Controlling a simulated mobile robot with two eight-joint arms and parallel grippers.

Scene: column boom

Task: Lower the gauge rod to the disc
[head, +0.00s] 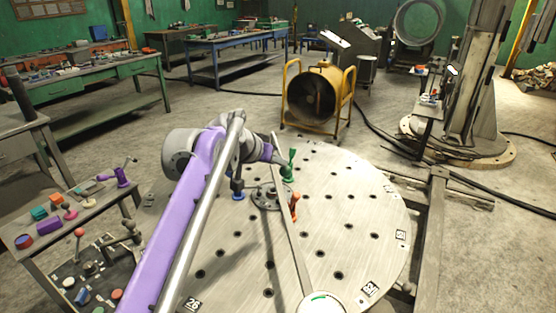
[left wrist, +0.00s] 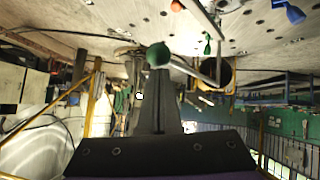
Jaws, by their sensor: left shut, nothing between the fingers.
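The disc (head: 370,210) is a large pale round plate with many holes, in front of me in the head view. A narrow bar (head: 291,245) crosses it over a dark hub, with a round white dial (head: 322,302) at its near end. A green handle (head: 288,172), an orange one (head: 294,206) and a blue piece (head: 238,196) stand around the hub. My left gripper (head: 280,158) is close beside the green handle. In the left wrist view its fingers (left wrist: 159,98) are shut and empty, with a green ball (left wrist: 158,54) just past the tips. I cannot tell which part is the gauge rod.
A bench with small coloured parts (head: 55,208) stands at the left. A yellow-framed drum (head: 312,95) stands behind the disc, and a heavy column (head: 470,110) rises behind right. A beam (head: 430,230) runs along the disc's right side. Cables cross the floor.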

